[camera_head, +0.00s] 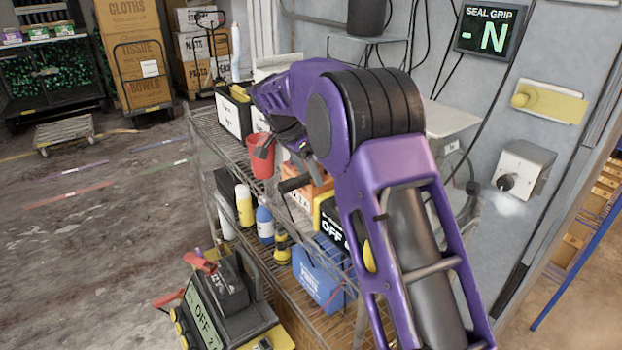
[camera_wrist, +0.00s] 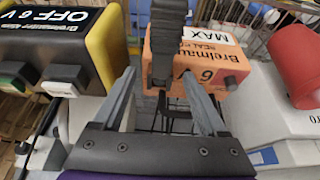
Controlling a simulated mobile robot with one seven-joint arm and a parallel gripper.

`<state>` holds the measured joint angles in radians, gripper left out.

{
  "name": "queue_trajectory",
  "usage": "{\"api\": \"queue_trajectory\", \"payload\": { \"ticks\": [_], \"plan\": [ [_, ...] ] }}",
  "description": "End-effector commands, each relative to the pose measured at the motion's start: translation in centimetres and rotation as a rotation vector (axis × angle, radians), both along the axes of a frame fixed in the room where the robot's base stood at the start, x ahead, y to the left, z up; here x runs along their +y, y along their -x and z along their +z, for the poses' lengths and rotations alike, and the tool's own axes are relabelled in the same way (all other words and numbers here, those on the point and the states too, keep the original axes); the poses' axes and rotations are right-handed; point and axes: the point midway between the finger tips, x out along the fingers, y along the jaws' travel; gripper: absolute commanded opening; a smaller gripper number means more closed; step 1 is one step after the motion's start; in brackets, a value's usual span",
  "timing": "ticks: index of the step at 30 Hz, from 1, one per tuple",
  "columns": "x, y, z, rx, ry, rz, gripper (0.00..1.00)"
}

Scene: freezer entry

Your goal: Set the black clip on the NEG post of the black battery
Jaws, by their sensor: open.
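My gripper (camera_head: 281,150) is open above the middle of the wire shelf, pointing down; its two grey fingers (camera_wrist: 160,75) stand apart in the wrist view. A dark ribbed piece (camera_wrist: 168,28), probably the black clip, lies just beyond the fingertips over the orange 6 V battery (camera_wrist: 215,70). In the head view a black handle-like piece (camera_head: 293,185) sticks out by the orange battery (camera_head: 318,190). A black box (camera_head: 230,287), perhaps the black battery, is at lower left with red clips (camera_head: 200,262) by it. Its NEG post cannot be made out.
A yellow-and-black charger (camera_wrist: 105,40) reading OFF 6 V is beside the orange battery. A red cup (camera_head: 261,162), bottles (camera_head: 244,205) and a blue case (camera_head: 318,275) crowd the wire shelves. Floor at left is open.

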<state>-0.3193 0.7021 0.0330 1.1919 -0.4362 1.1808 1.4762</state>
Motion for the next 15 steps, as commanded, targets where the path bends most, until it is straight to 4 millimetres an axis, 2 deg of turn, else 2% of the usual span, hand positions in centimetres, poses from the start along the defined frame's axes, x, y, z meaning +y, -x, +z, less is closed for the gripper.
{"api": "queue_trajectory", "payload": {
  "ticks": [2,12,15],
  "plan": [
    [0.01,0.01,0.01,0.000,0.000,0.000,0.75],
    [0.03,0.02,0.03,0.000,0.000,0.000,0.14],
    [0.03,0.02,0.03,0.000,0.000,0.000,0.00]
  ]
}}
